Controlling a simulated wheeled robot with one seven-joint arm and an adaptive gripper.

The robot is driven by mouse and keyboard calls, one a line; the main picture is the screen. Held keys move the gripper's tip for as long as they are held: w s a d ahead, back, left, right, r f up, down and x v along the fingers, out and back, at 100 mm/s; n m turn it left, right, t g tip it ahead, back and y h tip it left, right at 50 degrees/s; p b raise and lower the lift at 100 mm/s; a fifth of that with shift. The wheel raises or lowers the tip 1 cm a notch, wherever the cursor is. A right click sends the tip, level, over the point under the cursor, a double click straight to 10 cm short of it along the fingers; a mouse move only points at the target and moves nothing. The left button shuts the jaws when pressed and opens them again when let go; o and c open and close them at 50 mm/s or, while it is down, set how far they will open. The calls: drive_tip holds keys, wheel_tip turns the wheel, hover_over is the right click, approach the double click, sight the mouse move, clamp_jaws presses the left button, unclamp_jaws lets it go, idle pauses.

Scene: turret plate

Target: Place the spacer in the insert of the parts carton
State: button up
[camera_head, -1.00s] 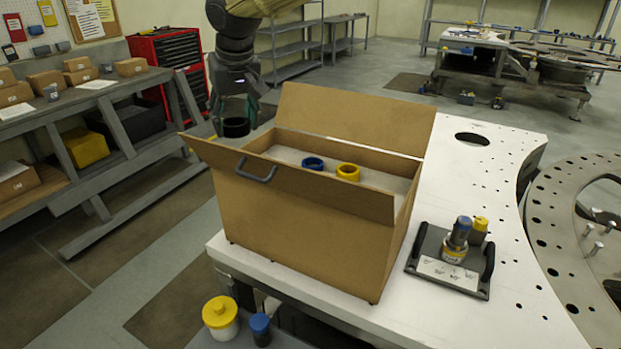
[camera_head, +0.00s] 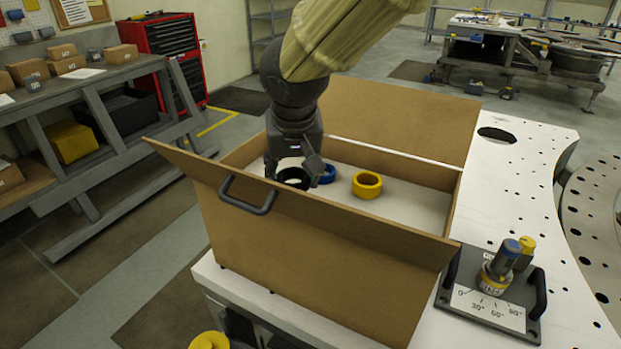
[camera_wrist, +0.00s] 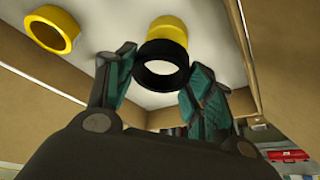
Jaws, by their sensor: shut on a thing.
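The spacer, a black ring, shows in the head view (camera_head: 293,184) and in the wrist view (camera_wrist: 160,73). My gripper (camera_head: 293,172) is shut on it, with one green-padded finger on each side in the wrist view (camera_wrist: 162,63). My gripper is inside the mouth of the open parts carton (camera_head: 300,245), towards its left end. The spacer is over the white insert (camera_head: 415,205); I cannot tell whether it touches it. The front wall and flap hide part of the insert, including whatever lies directly under the spacer.
A dial fixture (camera_head: 494,290) stands right of the carton.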

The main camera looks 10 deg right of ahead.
drive_tip(key=p, duration=0.6)
hover_over(282, 162)
drive_tip(key=s, duration=0.2)
drive_tip(key=shift+f, duration=0.65)
drive_tip(key=shift+w+f+p, duration=0.2)
drive_tip(key=shift+f+p, duration=0.45)
drive_tip(key=shift+f, duration=1.2)
drive_tip(key=o, duration=1)
drive_tip(key=shift+o, duration=0.2)
drive_tip(key=shift+r, duration=0.1)
drive_tip(key=b+v, duration=0.3)
drive_tip(key=v, duration=0.9)
drive_tip(key=shift+d, duration=0.1)
